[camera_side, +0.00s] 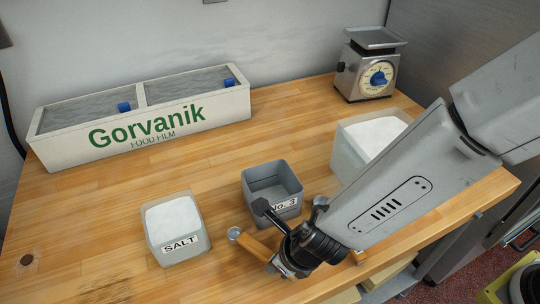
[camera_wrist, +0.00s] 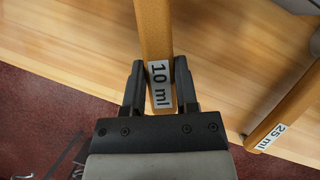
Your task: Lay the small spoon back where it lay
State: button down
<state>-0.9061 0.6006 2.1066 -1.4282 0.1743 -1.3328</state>
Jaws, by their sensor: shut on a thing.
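My gripper (camera_side: 280,266) is at the front of the table, shut on the wooden handle of the small spoon (camera_side: 256,246), labelled 10 ml. In the wrist view the handle (camera_wrist: 155,30) runs straight up between the two black fingers (camera_wrist: 160,72). In the side view its round metal bowl points left, towards the salt tub. I cannot tell whether the spoon touches the table. A second spoon, labelled 25 ml (camera_wrist: 282,118), lies to the right in the wrist view. In the side view my arm hides most of it, and a bit of wooden handle (camera_side: 358,257) shows.
A salt tub (camera_side: 178,246) stands left of the spoon. An empty grey bin (camera_side: 257,203), label partly hidden, is behind my gripper. A tub of white powder (camera_side: 345,165) is partly behind my arm. A scale (camera_side: 350,77) and food-film box (camera_side: 70,152) stand at the back.

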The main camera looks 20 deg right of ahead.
jog(key=shift+f, duration=0.65)
dwell(0.3)
jog(key=shift+c, duration=1.5)
grip_release()
jog(key=shift+r, duration=0.15)
jog(key=shift+v, duration=3.75)
